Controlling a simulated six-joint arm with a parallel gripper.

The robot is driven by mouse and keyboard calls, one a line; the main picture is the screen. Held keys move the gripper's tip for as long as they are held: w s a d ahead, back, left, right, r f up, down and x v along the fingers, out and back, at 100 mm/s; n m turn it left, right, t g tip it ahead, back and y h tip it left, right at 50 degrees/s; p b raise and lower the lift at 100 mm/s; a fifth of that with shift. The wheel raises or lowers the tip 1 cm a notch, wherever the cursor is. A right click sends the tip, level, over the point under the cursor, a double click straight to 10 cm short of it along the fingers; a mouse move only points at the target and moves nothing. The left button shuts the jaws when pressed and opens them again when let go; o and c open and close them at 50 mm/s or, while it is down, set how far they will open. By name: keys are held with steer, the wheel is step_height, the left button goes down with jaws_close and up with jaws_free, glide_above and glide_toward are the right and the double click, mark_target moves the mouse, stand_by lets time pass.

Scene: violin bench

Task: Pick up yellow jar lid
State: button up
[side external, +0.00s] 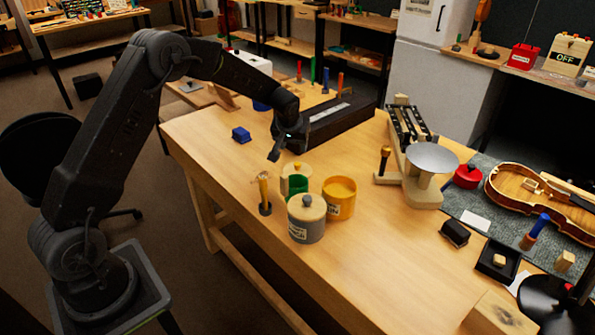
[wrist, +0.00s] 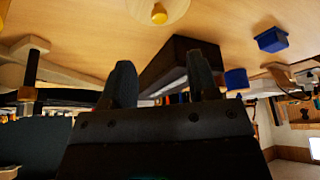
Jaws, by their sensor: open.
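A round pale lid with a yellow knob (side external: 298,168) shows at the green jar (side external: 297,185); I cannot tell whether it sits flat on it. A pale disc with a yellow knob (wrist: 159,14) also shows at the top edge of the wrist view, partly cut off. The yellow jar (side external: 340,203) stands open, without a lid, to the right of the green one. My gripper (side external: 282,150) is above and behind the jars, apart from them. Its two fingers (wrist: 160,78) are spread, with nothing between them.
A grey jar with a knobbed lid (side external: 306,222) stands in front. A brush in a small holder (side external: 265,200) is left of the jars. A blue block (side external: 241,135) and a long dark box (side external: 325,120) lie behind. A scale (side external: 430,160) and a violin (side external: 540,195) are right.

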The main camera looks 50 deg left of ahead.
mark_target(297, 163)
steer(key=x, duration=1)
steer(key=shift+f, duration=0.4)
jaws_close()
